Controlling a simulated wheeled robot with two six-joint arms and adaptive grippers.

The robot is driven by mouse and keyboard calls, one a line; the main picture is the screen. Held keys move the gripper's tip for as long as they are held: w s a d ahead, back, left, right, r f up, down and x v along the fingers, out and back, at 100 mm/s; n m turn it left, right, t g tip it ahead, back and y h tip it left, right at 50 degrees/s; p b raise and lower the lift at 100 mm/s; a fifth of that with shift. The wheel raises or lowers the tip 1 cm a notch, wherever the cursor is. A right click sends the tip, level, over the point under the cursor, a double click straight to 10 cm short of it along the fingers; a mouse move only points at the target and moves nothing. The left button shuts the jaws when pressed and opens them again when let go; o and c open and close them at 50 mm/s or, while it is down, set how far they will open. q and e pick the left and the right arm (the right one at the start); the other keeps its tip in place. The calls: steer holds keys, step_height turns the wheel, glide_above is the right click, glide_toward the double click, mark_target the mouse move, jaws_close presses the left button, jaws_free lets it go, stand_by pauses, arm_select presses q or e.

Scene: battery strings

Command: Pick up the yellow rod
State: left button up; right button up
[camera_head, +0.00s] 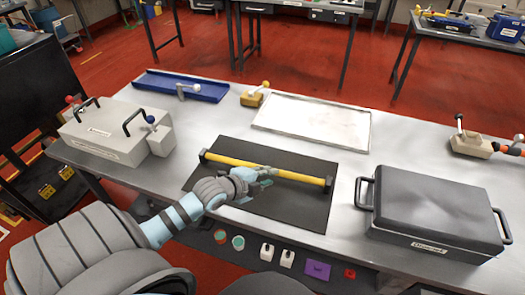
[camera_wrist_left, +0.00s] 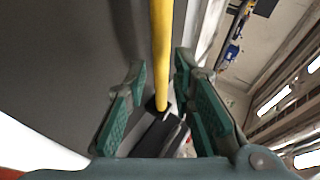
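The yellow rod (camera_head: 300,177) has dark end caps and lies across the black mat (camera_head: 230,205) on the table. My left gripper (camera_head: 262,176) is at the rod's middle and covers part of it. In the left wrist view, the rod (camera_wrist_left: 161,45) runs between the two green-padded fingers of my left gripper (camera_wrist_left: 160,68). The fingers are apart, with a gap to the rod on both sides, the wider gap on the left. My right gripper is not in view.
A dark lidded case (camera_head: 435,205) stands right of the mat, and a light grey box with black handles (camera_head: 100,135) stands left. Behind are a white tray (camera_head: 315,120), a blue tray (camera_head: 180,85) and a small yellow device (camera_head: 252,98). Bare table surrounds the mat.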

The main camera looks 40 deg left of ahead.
mark_target(275, 181)
arm_select(q)
steer(key=x, duration=0.2)
steer(key=b+x, duration=0.1)
steer(key=x, duration=0.2)
steer(key=shift+w+a+f, duration=0.15)
steer(key=shift+w, duration=0.1)
jaws_close()
